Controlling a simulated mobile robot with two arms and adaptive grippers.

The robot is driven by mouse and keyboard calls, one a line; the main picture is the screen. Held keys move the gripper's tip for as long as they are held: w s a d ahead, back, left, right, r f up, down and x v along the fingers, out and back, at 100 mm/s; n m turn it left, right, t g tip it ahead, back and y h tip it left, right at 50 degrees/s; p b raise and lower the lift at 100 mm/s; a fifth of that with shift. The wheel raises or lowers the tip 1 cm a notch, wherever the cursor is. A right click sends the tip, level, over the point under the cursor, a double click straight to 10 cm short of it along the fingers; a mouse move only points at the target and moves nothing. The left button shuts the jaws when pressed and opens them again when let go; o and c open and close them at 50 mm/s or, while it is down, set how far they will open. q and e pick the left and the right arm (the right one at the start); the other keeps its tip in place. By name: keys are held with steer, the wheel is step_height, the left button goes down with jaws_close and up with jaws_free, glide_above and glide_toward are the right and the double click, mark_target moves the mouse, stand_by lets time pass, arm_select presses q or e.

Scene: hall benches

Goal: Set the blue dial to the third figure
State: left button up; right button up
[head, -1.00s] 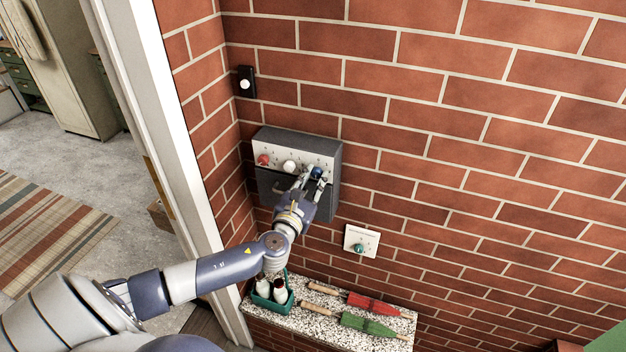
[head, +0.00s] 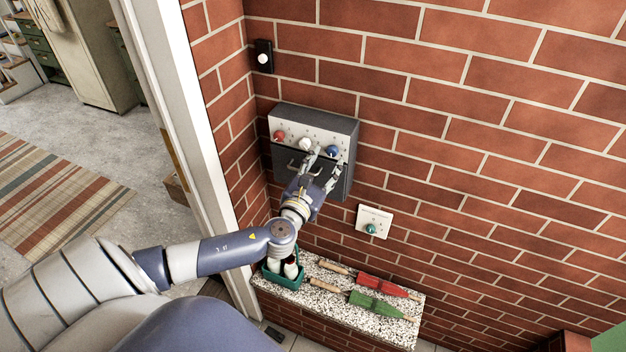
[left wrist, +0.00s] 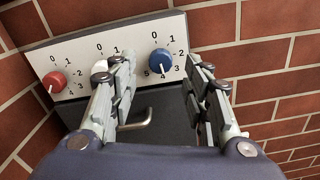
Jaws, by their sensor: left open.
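The blue dial (head: 332,151) is the rightmost of three dials on the pale top panel of a dark grey wall box (head: 345,130). In the left wrist view the blue dial (left wrist: 160,60) has figures 0 to 5 around it, and its white mark points down, close to the 4. My left gripper (head: 322,165) is open and empty, just in front of the box and below the blue dial, apart from it. In the left wrist view its two fingers stand to either side of the dial, nearer the camera. My right gripper is out of view.
A red dial (head: 280,135) and a white dial (head: 306,143) sit left of the blue one. A handle (left wrist: 137,122) juts out below. A teal knob (head: 371,228) on a wall plate is lower right.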

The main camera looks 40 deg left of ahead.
mark_target(331, 153)
arm_select(q)
steer(key=v, duration=0.8)
steer(key=shift+s+r, duration=0.2)
steer(key=shift+s, duration=0.15)
steer(key=shift+f, duration=0.1)
steer(key=w+m+b, duration=0.2)
steer(key=w+m, duration=0.1)
steer(key=m, duration=0.8)
steer(key=w+a+m+b, duration=0.1)
steer(key=w+m+b, duration=0.2)
steer(key=m, duration=0.9)
steer(key=w+a+m+b, duration=0.1)
steer(key=w+m+b, duration=0.2)
steer(key=m, duration=0.9)
steer(key=shift+w+a, duration=0.2)
steer(key=shift+w, duration=0.45)
steer(key=shift+w+a, duration=0.15)
steer(key=shift+w, duration=0.5)
